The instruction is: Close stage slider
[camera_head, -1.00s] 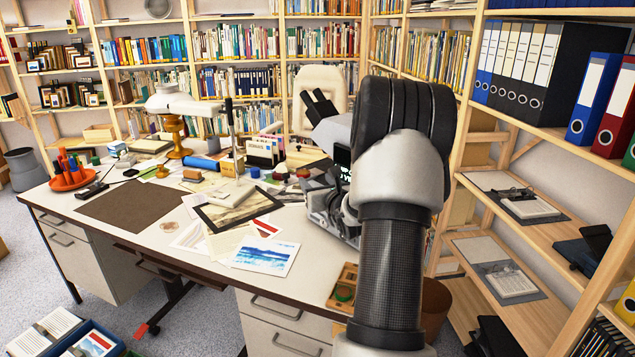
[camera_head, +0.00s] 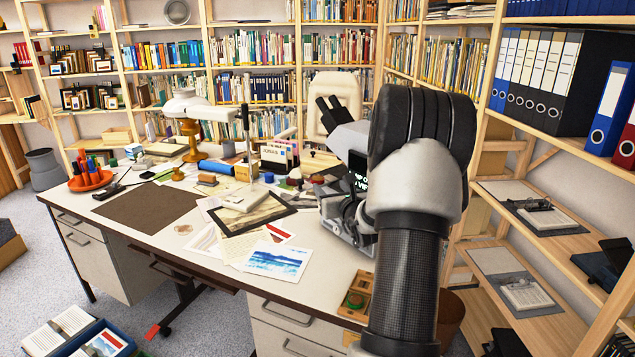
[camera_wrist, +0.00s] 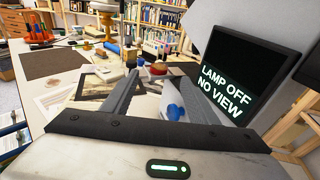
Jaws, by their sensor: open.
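A grey-white microscope (camera_head: 345,138) with black twin eyepieces stands on the right part of the desk, partly hidden behind my arm. Its dark screen (camera_wrist: 245,75) reads "LAMP OFF NO VIEW" at the right of the wrist view. My gripper (camera_wrist: 148,88) is open, its two fingers apart and pointing forward over the desk, left of the screen. A small blue part (camera_wrist: 175,112) shows close by the right finger; I cannot tell if it belongs to the microscope. In the head view my arm hides most of the gripper. I cannot clearly make out the stage slider.
The desk (camera_head: 330,278) holds a framed print (camera_head: 252,212), a blue picture sheet (camera_head: 276,261), a brown mat (camera_head: 148,209) and a red pen holder (camera_head: 90,176). A wooden tray (camera_head: 357,292) lies at the front edge. Shelves (camera_head: 560,247) stand close on the right.

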